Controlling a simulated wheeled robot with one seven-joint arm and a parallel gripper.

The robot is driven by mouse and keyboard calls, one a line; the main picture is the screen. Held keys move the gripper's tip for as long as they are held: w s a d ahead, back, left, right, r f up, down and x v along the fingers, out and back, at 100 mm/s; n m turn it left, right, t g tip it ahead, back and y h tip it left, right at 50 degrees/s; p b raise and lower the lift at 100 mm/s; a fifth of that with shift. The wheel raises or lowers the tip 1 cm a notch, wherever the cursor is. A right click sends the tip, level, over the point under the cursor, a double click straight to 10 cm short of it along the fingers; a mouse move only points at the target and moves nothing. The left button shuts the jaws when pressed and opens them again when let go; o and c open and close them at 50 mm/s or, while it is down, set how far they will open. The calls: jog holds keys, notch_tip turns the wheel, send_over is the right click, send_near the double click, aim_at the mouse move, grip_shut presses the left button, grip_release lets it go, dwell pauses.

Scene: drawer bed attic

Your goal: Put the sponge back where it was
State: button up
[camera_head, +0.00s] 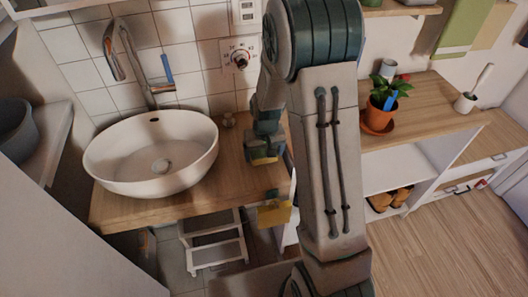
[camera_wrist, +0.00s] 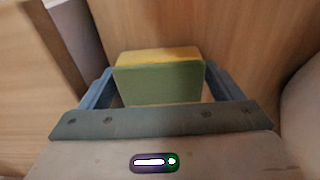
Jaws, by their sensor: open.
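The sponge (camera_wrist: 158,84) shows in the wrist view as a block with a yellow layer and a green layer. It lies between the two blue fingers of my gripper (camera_wrist: 158,92), close to both. My gripper is open around it; whether either finger touches it is unclear. In the head view my gripper (camera_head: 264,152) is low over the right part of the wooden sink counter (camera_head: 232,175), beside the basin. A small yellow-green patch shows at its tip there, and my arm hides part of that area.
A white basin (camera_head: 150,160) with a tall tap (camera_head: 135,65) stands left of my gripper. A yellow piece (camera_head: 274,214) shows at the counter's front edge. A white step stool (camera_head: 213,245) stands below. A potted plant (camera_head: 380,112) is on the right-hand shelf.

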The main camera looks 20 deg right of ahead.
notch_tip(320, 180, up, 12)
jog(key=s, duration=0.2)
jog(key=s+r, duration=0.4)
jog(key=s, duration=0.5)
jog(key=s+r+t, duration=0.1)
jog(key=s+r, duration=0.3)
jog(key=s, duration=0.5)
jog(key=shift+r, duration=0.15)
jog(key=shift+p+v, duration=1)
jog(key=shift+p, duration=0.1)
jog(key=shift+w, duration=0.1)
